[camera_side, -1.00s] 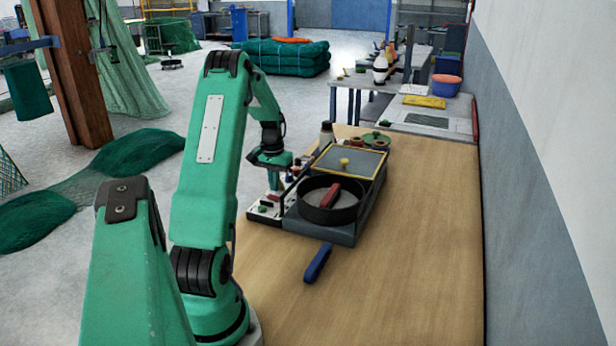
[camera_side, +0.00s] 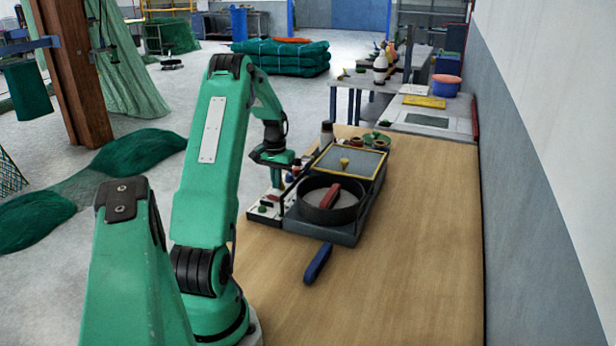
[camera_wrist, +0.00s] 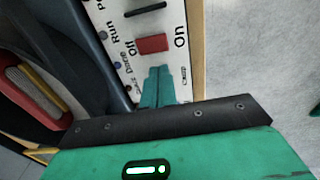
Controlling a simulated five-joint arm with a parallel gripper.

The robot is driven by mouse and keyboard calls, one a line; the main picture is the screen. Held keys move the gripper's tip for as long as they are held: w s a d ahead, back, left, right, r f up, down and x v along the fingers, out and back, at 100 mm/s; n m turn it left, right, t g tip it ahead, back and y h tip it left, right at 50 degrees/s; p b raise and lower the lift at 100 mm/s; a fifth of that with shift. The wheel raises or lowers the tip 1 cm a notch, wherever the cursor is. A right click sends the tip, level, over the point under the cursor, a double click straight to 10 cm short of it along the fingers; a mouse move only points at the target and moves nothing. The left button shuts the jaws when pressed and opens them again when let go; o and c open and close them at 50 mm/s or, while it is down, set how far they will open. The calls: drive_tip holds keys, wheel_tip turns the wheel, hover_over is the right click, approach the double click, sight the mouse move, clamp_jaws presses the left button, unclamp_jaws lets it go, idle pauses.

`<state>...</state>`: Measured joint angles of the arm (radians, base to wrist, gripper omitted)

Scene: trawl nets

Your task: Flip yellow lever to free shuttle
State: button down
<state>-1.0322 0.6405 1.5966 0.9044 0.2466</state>
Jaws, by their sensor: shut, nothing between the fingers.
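A small yellow upright piece (camera_side: 344,163) stands on the grey yellow-framed panel of the machine; I cannot tell whether it is the lever. A red piece, perhaps the shuttle (camera_side: 331,195), lies in the round black pan. In the wrist view a red part with a yellow stripe (camera_wrist: 36,92) lies at the left edge. My gripper (camera_side: 277,180) is over the white control strip, left of the pan and apart from the yellow piece. Its teal fingers (camera_wrist: 158,72) are shut and empty, just below a red switch (camera_wrist: 152,43) in the wrist view. Any contact there is unclear.
The white control strip (camera_wrist: 133,60) carries the words On, Off and Run. A blue-handled tool (camera_side: 318,263) lies on the wooden table (camera_side: 420,240) in front of the machine. Jars and small round items stand behind. The table's right side is clear.

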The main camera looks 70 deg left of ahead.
drive_tip(key=shift+w+a, duration=0.6)
drive_tip(key=shift+a, duration=0.1)
drive_tip(key=shift+r, duration=0.15)
idle(0.3)
wheel_tip(320, 180, up, 7)
drive_tip(key=shift+s+d, duration=0.4)
drive_tip(key=shift+d, duration=0.05)
idle(0.7)
